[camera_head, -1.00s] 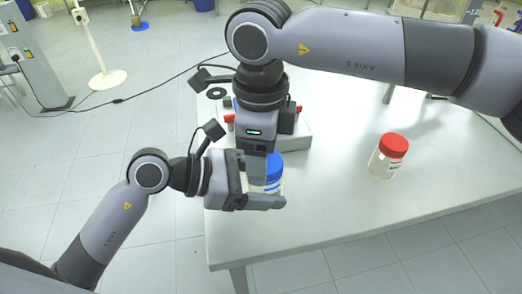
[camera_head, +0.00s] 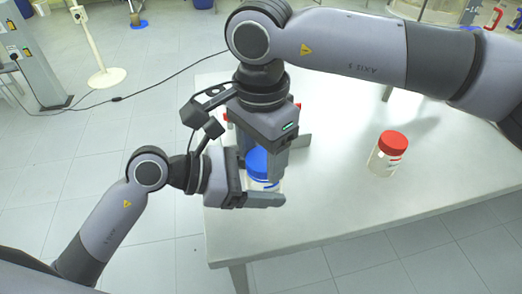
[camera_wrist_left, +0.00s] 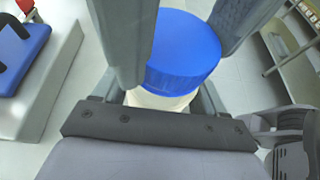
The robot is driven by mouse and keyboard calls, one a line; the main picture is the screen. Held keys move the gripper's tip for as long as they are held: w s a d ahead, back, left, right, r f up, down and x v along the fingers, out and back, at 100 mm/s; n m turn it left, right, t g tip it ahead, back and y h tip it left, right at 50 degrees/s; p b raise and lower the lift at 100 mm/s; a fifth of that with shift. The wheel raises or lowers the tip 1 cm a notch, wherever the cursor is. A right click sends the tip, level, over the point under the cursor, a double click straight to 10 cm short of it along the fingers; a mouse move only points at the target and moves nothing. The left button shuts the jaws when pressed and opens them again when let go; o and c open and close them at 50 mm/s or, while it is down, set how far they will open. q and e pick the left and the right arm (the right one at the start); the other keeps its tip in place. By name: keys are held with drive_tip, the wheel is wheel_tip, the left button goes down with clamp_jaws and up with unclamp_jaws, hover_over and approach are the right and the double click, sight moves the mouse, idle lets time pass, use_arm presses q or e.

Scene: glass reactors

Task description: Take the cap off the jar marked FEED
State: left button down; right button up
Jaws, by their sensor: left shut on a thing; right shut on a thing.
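A jar with a blue cap (camera_head: 258,163) stands near the left edge of the white table. Its pale body (camera_head: 266,186) is mostly hidden by my grippers, and I cannot read its marking. My left gripper (camera_head: 262,190) is shut around the body from the left, low down. My right gripper (camera_head: 262,158) points down from above and is shut on the blue cap. In the left wrist view, the right gripper's fingers (camera_wrist_left: 185,35) stand on two sides of the cap (camera_wrist_left: 188,55), and the cap sits over the whitish body (camera_wrist_left: 160,101).
A red-capped jar (camera_head: 387,154) stands apart on the right of the table (camera_head: 340,210). Behind my right gripper is a mostly hidden device with red parts. The left wrist view shows a blue object (camera_wrist_left: 20,50) on a pale box. The table front is clear.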

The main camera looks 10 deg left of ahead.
drive_tip(key=o, duration=1.2)
drive_tip(key=shift+c, duration=0.2)
drive_tip(key=shift+r, duration=0.1)
